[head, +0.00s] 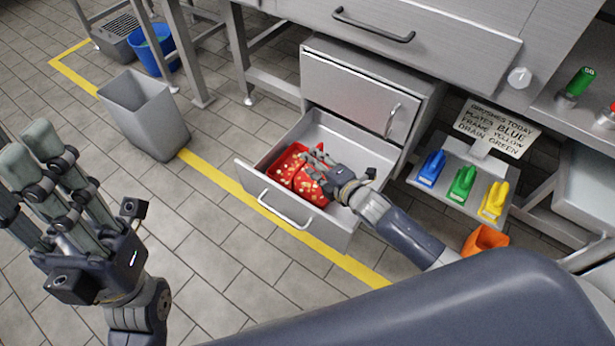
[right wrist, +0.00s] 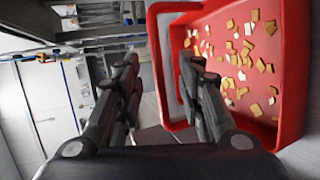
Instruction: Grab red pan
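The red pan (head: 284,168) lies inside the open grey drawer (head: 320,224), with many small yellowish bits in it. In the right wrist view the red pan (right wrist: 291,85) fills the right side, with a red bar along its left edge. My right gripper (head: 315,165) reaches down into the drawer over the pan and hides part of it. In the right wrist view its fingers (right wrist: 158,75) are apart, with the red bar between them. I cannot tell whether they touch it. My left gripper (head: 35,160) is raised at the left, fingers extended and apart, empty.
A grey bin (head: 150,115) and a blue bucket (head: 153,50) stand on the floor at left. Blue (head: 431,167), green (head: 462,184) and yellow (head: 494,200) handled tools sit on a shelf at right, by a written sign (head: 500,127). An orange container (head: 484,240) is below them.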

